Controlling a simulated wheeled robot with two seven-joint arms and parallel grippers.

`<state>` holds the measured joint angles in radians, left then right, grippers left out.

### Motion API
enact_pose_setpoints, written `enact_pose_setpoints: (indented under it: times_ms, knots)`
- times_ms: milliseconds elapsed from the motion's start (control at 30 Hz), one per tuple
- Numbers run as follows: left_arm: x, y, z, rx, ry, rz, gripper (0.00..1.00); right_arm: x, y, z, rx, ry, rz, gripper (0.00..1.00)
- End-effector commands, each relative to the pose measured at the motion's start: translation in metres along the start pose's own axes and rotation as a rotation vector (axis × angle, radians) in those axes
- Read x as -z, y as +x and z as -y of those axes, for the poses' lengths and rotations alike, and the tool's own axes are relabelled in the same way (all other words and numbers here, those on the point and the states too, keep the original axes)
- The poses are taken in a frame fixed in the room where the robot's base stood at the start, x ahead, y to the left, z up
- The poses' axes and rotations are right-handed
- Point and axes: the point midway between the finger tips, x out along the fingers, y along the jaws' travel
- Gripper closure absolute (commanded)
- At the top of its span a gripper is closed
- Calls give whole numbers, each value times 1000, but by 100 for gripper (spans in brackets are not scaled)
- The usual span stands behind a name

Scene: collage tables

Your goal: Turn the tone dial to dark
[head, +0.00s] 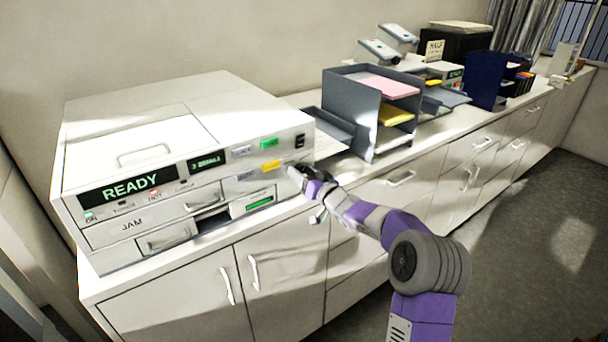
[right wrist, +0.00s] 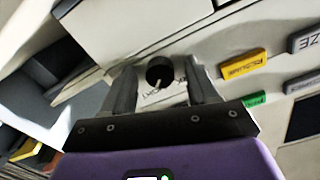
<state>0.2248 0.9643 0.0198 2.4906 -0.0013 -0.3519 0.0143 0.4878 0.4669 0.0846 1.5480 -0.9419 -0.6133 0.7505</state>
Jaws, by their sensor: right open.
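The tone dial (right wrist: 159,71) is a small round black knob on the pale front panel of the copier (head: 120,158). In the right wrist view it sits between the two fingers of my right gripper (head: 298,178), with a visible gap to each finger. A pale mark shows at its lower edge; the small lettering there is too blurred to read. My right gripper is open at the right end of the copier's front. In the head view the gripper covers the dial. My left gripper is not in view.
A yellow button (head: 271,165) and a green button (head: 269,143) sit left of the gripper on the panel. The copier's display (head: 130,187) reads READY. A grey paper organiser (head: 349,110) stands right of the copier on the long counter. The floor (head: 520,230) at right is clear.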

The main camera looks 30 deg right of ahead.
Motion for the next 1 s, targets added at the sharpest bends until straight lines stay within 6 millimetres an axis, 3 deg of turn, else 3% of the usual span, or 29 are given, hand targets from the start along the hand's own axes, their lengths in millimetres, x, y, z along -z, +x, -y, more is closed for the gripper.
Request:
enact_pose_setpoints:
  times_ms: [33, 400, 767, 1000]
  knots:
    - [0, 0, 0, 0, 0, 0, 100, 0, 0, 0, 0, 0, 0, 42]
    - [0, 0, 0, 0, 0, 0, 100, 0, 0, 0, 0, 0, 0, 97]
    - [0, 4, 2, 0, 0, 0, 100, -1, 0, -1, -1, -68, -1, 97]
    - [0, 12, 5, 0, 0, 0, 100, -1, 0, -1, 1, -235, -2, 97]
